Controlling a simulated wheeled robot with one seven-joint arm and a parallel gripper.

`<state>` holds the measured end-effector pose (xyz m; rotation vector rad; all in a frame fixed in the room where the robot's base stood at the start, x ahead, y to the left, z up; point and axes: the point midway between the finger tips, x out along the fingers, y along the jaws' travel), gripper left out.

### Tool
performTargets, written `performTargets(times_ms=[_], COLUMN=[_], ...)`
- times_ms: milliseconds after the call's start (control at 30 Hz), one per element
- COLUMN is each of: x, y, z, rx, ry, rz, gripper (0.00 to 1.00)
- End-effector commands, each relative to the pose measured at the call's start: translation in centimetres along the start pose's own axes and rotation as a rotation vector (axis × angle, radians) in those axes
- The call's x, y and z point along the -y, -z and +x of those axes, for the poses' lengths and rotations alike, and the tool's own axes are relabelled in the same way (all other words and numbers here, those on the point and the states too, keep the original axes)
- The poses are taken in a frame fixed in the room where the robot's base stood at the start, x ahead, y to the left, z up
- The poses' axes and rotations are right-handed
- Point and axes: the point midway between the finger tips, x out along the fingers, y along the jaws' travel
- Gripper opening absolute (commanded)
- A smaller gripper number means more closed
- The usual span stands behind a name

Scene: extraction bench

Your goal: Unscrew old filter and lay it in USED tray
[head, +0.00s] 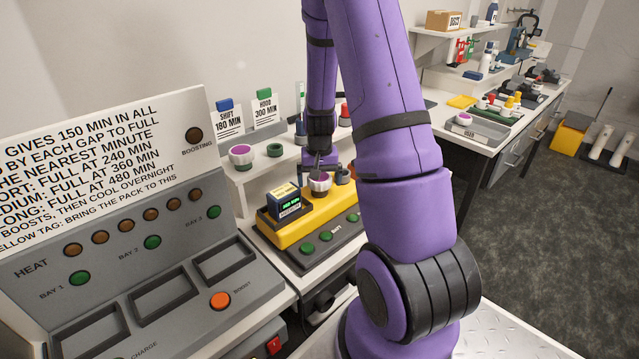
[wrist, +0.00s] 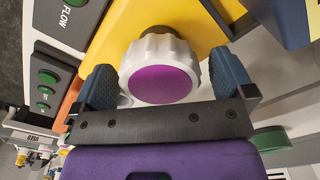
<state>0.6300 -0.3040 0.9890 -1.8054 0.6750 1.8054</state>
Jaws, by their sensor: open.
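The filter is a white ribbed cap with a purple face (wrist: 160,82), seated on the yellow unit. It also shows in the head view (head: 319,183) on top of the yellow unit (head: 310,222). My gripper (wrist: 164,76) is open, with one blue finger on each side of the filter. A gap shows beside the left finger; I cannot tell whether the right finger touches. In the head view my gripper (head: 321,165) is small and partly hidden just above the filter.
A similar purple-topped white cap (head: 241,154) stands on the white shelf behind the unit, beside a green ring (head: 274,149). A grey charging panel (head: 130,290) fills the left. My arm hides part of the middle bench. Several small items crowd the right bench.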

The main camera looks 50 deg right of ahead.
Motion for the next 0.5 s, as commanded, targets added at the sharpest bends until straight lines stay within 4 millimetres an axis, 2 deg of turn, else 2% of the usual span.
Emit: performTargets(times_ms=[500], x=[0.06], y=[-0.02], z=[-0.01], rx=[-0.001], ry=[-0.001], rz=[0.814], gripper=[1.00])
